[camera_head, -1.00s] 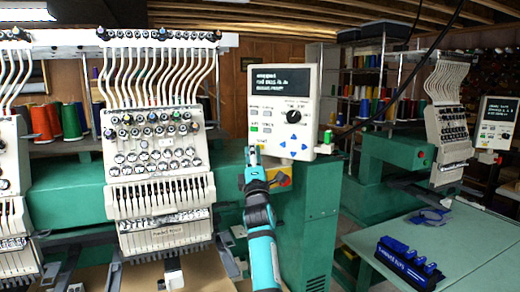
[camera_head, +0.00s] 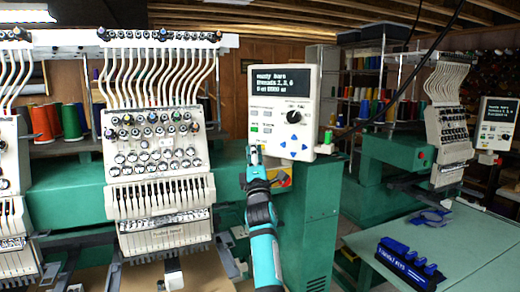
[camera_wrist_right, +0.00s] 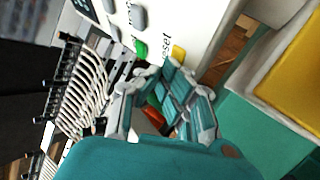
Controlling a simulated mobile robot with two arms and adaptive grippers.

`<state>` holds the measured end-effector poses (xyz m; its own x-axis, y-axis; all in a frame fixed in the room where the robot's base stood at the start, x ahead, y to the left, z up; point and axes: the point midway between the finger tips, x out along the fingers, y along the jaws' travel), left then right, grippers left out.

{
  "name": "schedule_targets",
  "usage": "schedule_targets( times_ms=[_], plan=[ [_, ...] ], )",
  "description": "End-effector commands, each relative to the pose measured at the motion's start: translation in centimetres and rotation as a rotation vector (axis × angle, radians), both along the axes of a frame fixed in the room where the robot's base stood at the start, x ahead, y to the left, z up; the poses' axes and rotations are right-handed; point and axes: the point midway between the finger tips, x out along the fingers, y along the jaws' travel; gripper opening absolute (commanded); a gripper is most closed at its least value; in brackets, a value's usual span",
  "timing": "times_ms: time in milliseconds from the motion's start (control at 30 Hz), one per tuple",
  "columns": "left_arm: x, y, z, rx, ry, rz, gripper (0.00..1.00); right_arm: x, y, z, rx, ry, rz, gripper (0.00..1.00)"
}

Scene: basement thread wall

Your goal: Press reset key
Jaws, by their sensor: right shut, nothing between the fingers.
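The control panel (camera_head: 284,108) is a cream box with a lit screen, several small keys, a black knob and blue arrow keys. In the right wrist view, a yellow key (camera_wrist_right: 178,52) with the printed word "reset" beside it sits near the panel's lower edge, next to a green key (camera_wrist_right: 140,47). My right gripper (camera_head: 254,153) is shut and empty at the panel's lower left. Its fingertips also show in the right wrist view (camera_wrist_right: 160,71), just below the yellow key; I cannot tell whether they touch it. The left gripper is out of view.
A yellow and red switch box (camera_head: 280,179) sits on the green machine body below the panel. The embroidery head (camera_head: 158,165) with its white tubes stands to the left. A green table (camera_head: 460,240) with a blue rack (camera_head: 405,265) is at the right.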

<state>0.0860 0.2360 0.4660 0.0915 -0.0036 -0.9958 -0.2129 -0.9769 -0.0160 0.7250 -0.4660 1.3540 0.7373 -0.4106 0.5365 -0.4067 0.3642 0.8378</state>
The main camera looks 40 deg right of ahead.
Motion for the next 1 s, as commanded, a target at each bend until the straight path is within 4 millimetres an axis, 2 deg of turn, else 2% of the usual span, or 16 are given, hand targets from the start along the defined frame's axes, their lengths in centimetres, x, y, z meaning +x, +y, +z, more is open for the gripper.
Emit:
schedule_targets(
  times_ms=[367,700,1000],
  plan=[
    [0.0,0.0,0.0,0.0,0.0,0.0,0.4,-0.1,0.0,0.1,0.0,0.0,-0.001,0.0],
    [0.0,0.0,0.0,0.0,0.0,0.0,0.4,-0.8,1.4,0.0,-0.001,-0.001,-0.001,0.0],
    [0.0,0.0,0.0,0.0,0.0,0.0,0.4,-0.8,1.5,0.0,0.0,0.0,-0.001,0.0]
  ],
)
